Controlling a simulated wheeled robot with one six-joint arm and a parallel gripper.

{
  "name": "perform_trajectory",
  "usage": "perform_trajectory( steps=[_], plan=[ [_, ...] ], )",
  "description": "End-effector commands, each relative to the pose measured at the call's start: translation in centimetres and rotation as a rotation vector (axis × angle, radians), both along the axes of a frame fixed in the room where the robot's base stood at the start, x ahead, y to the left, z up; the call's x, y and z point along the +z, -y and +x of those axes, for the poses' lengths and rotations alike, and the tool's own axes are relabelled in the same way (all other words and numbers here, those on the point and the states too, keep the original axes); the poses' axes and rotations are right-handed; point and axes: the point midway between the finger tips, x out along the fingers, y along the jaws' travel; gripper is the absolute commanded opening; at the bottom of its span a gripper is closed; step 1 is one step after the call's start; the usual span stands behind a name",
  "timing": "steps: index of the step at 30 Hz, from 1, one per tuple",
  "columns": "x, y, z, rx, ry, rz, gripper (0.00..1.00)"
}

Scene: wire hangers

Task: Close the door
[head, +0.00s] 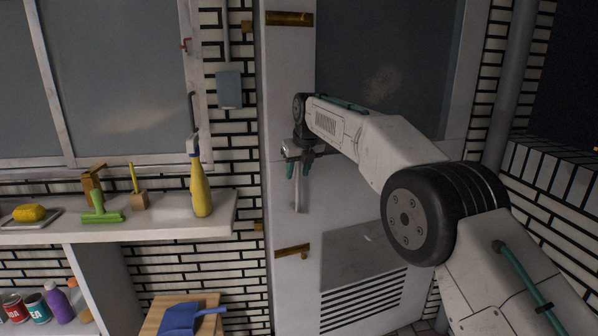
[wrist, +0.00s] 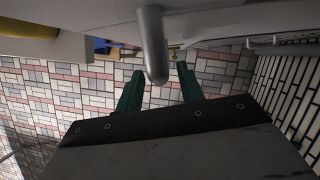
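The white door (head: 350,215) has a dark glass panel above and a slatted vent below. I cannot tell from these views whether it is ajar. Its metal handle (head: 297,193) hangs near the left side of the door. My gripper (head: 298,169) is at the upper part of the handle, pointing down, with its teal fingers apart. In the wrist view the rounded grey handle (wrist: 152,45) shows between and above the two open fingers. Contact with the handle cannot be made out. My arm hides part of the door's right side.
A shelf (head: 150,226) left of the door holds a yellow spray bottle (head: 201,190), a green brush (head: 100,210) and a yellow sponge (head: 29,212). A blue dustpan (head: 183,318) lies on a wooden top below. A brick wall (head: 560,185) stands at right.

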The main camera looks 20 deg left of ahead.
Motion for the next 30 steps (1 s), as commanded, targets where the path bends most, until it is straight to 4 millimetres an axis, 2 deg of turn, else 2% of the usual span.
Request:
perform_trajectory(
  steps=[5,13,17,23,26,27,29,30],
  plan=[
    [1.9,0.5,-0.4,0.000,0.002,0.002,0.38],
    [6.1,1.6,-1.6,0.002,0.001,0.002,0.38],
    [6.9,1.9,-1.8,0.002,0.000,0.000,0.38],
    [6.9,1.9,-1.9,0.002,0.000,0.000,0.38],
    [7.1,2.1,-1.8,0.007,0.002,-0.002,0.13],
    [7.5,2.6,-1.8,0.016,0.006,-0.006,0.02],
    [8.2,3.8,-1.7,0.045,0.015,-0.020,0.00],
    [9.0,5.0,-1.7,0.076,0.025,-0.036,0.00]
  ],
)
